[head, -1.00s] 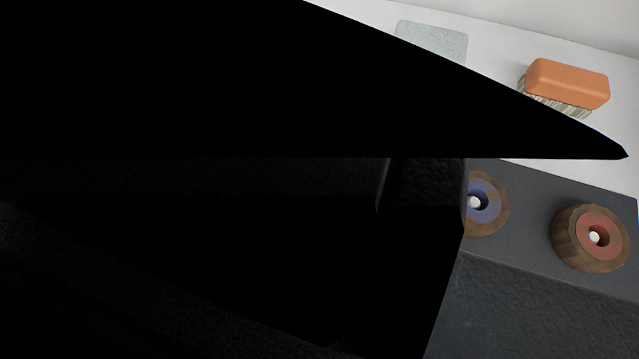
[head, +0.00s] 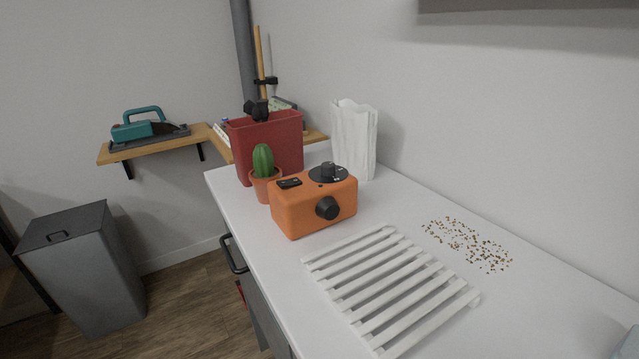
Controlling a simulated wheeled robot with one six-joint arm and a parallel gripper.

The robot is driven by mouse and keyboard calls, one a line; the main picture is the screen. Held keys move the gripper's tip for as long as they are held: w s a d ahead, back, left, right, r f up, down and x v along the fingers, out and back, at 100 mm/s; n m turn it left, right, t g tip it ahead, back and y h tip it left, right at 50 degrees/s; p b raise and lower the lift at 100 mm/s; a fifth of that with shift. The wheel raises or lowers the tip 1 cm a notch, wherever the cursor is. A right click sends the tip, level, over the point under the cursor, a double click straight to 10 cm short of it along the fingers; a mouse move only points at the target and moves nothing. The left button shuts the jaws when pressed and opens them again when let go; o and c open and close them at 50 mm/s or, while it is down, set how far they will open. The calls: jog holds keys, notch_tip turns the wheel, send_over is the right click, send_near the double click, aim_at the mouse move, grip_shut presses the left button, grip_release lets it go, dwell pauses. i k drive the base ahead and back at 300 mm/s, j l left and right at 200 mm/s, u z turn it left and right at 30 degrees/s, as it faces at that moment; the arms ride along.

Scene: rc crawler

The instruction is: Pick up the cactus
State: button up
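The cactus (head: 263,160) is a small green ribbed plant standing upright in a terracotta pot (head: 265,188). It sits near the left edge of the white counter (head: 400,208), towards its far end. An orange box with black knobs (head: 314,203) stands just in front of it and to its right, and seems to cover part of the pot's right side. A red bin (head: 284,140) stands close behind it. My gripper does not show in the current view.
A white slatted rack (head: 392,286) and scattered brown bits (head: 467,243) lie on the nearer counter. A white paper bag (head: 354,140) stands by the wall. A grey bin (head: 80,265) is on the floor at left. A wooden shelf (head: 155,148) holds a teal tool (head: 145,126).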

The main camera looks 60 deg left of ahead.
aim_at(264, 170)
jog(key=u, duration=1.75)
